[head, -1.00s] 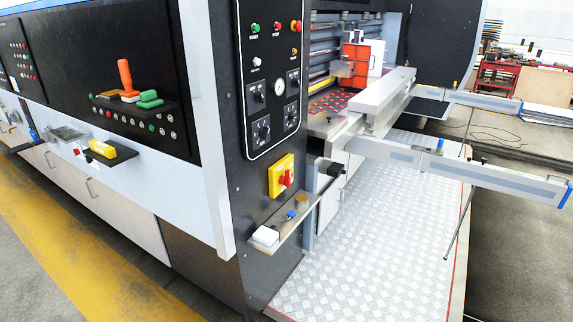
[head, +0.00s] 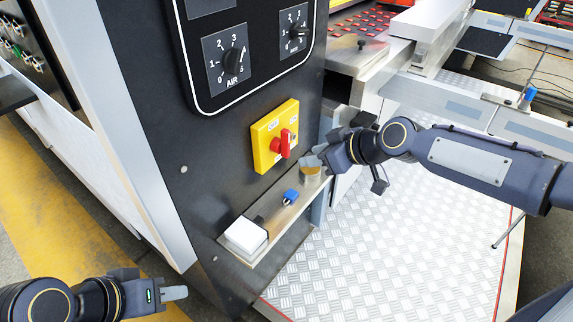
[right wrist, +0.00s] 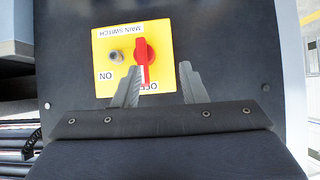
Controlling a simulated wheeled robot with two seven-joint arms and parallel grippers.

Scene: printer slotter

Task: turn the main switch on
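The main switch is a red handle (head: 283,143) on a yellow plate (head: 265,135), on the dark machine panel. In the right wrist view the plate (right wrist: 107,78) is upside down, and the red handle (right wrist: 142,56) points at the OFF label; the ON label is off to the side. My right gripper (head: 311,162) is to the right of and below the switch in the head view. In the right wrist view its fingers (right wrist: 158,84) are apart with nothing between them. My left gripper (head: 178,293) is low at the left, away from the panel; its finger gap cannot be made out.
Below the switch a metal shelf (head: 262,222) sticks out, carrying a white box (head: 245,237), a blue item (head: 290,197) and a brownish round item (head: 311,173). Dials (head: 228,60) sit above. The chequered metal floor (head: 390,240) at the right is open.

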